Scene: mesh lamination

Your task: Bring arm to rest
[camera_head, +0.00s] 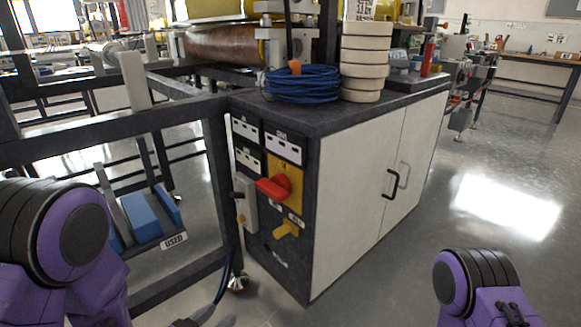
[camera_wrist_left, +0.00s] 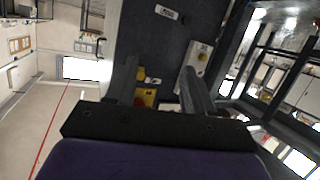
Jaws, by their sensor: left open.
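My left gripper (camera_wrist_left: 158,84) shows in the left wrist view, its two dark fingers spread apart with nothing between them. Past the fingers is the dark cabinet's panel, with part of its yellow plate and a white box visible. In the head view only dark tips of my left gripper (camera_head: 203,321) show at the bottom edge, in front of the cabinet (camera_head: 355,190). My left arm, purple and black, is at the lower left. Part of my right arm is at the lower right; its gripper is out of view.
The panel carries a red rotary switch (camera_head: 274,188) and a yellow knob (camera_head: 286,228). Blue cable (camera_head: 302,84) and stacked cream rings (camera_head: 364,62) sit on top. A dark frame (camera_head: 180,108) with blue blocks (camera_head: 139,216) stands at left. Floor is clear at right.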

